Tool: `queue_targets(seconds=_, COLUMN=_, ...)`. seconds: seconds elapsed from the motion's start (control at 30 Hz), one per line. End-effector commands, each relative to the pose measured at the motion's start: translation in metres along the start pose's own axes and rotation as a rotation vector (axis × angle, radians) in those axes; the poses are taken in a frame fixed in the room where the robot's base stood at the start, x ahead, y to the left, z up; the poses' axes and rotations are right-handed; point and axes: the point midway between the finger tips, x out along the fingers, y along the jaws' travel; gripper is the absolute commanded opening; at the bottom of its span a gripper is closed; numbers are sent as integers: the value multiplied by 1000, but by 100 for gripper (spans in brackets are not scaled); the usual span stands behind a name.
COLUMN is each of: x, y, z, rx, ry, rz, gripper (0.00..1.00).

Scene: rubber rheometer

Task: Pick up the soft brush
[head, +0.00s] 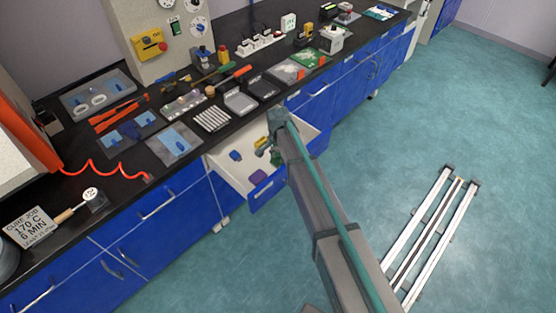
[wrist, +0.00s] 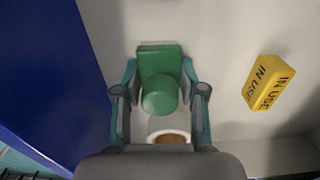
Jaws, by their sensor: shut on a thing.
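My gripper (wrist: 160,105) is inside the open drawer, its two fingers on either side of a green piece (wrist: 160,75). The piece has a flat block end and a rounded part, and the gripper is shut on it. A white ring with a brown middle (wrist: 170,136) shows just below it. I cannot tell whether this piece is the soft brush. In the head view my gripper is small and partly hidden by my arm. On the bench lie a long green-and-tan tool (head: 216,74) and an orange-handled tool (head: 236,75); either's kind is unclear.
The open white drawer (head: 222,172) holds a yellow IN USE block (wrist: 269,83) to the right of the gripper and a blue item (head: 235,155). A blue panel (wrist: 50,80) stands close on the left. The black bench (head: 130,185) above is crowded.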

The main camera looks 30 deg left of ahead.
Motion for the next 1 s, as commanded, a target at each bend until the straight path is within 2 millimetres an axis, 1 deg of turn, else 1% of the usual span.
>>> queue_targets(seconds=0.17, x=-5, y=0, z=0, rx=0, ry=1, rz=-1, gripper=4)
queue_targets(seconds=0.27, x=-15, y=0, z=0, rx=0, ry=1, rz=-2, gripper=4)
queue_targets(seconds=0.6, x=-73, y=0, z=0, rx=0, ry=2, rz=-3, gripper=4)
queue_targets(seconds=0.7, x=-86, y=0, z=0, rx=0, ry=1, rz=-2, gripper=4)
queue_targets(seconds=0.83, x=-97, y=0, z=0, rx=0, ry=0, rz=-1, gripper=4)
queue_targets(seconds=1.0, x=-100, y=0, z=0, rx=0, ry=0, rz=0, gripper=4)
